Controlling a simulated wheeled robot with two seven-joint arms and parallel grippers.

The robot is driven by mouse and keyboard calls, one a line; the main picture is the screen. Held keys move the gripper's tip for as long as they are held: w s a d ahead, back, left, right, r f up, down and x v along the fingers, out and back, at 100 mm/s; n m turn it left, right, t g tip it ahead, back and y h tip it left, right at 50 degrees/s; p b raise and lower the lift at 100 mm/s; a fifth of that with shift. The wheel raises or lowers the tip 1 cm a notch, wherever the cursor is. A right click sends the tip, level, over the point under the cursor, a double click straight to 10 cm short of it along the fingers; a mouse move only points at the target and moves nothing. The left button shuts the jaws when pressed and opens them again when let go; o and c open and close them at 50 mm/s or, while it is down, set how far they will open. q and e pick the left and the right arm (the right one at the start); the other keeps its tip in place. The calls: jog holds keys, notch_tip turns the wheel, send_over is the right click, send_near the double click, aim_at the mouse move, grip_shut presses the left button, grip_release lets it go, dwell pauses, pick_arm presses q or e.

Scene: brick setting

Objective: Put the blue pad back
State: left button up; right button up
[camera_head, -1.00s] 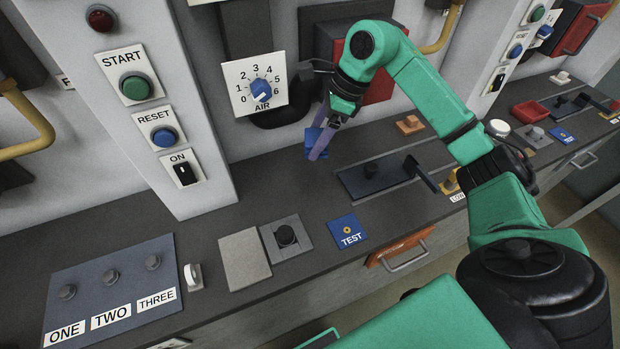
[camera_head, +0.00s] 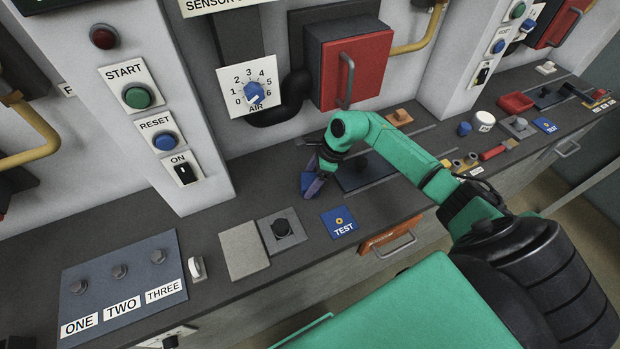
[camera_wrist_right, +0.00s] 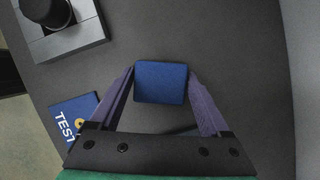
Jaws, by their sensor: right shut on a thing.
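The blue pad (camera_head: 309,180) is a small, plain, square block held in my right gripper (camera_head: 313,189), low over the dark bench. In the right wrist view the pad (camera_wrist_right: 160,83) sits between the two purple fingers of the right gripper (camera_wrist_right: 160,76), which are shut on its sides. Whether the pad touches the bench I cannot tell. A blue square marked TEST (camera_head: 340,222) lies flat on the bench, apart from the pad, and also shows in the wrist view (camera_wrist_right: 73,117). My left gripper is not in view.
A grey plate with a black knob (camera_head: 282,229) and a bare light grey plate (camera_head: 243,250) lie left of the TEST square. A dark plate (camera_head: 366,172) is just right of the gripper. The wall carries an AIR dial (camera_head: 250,88) and a red box (camera_head: 350,65).

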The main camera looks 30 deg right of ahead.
jog(key=o, duration=0.8)
jog(key=shift+f, duration=0.15)
jog(key=shift+o, duration=1.1)
jog(key=shift+r, duration=0.25)
jog(key=shift+d+r, duration=0.2)
jog(key=b+v, duration=0.4)
jog(key=v, duration=0.7)
jog(key=shift+r, duration=0.25)
jog(key=shift+s, duration=0.15)
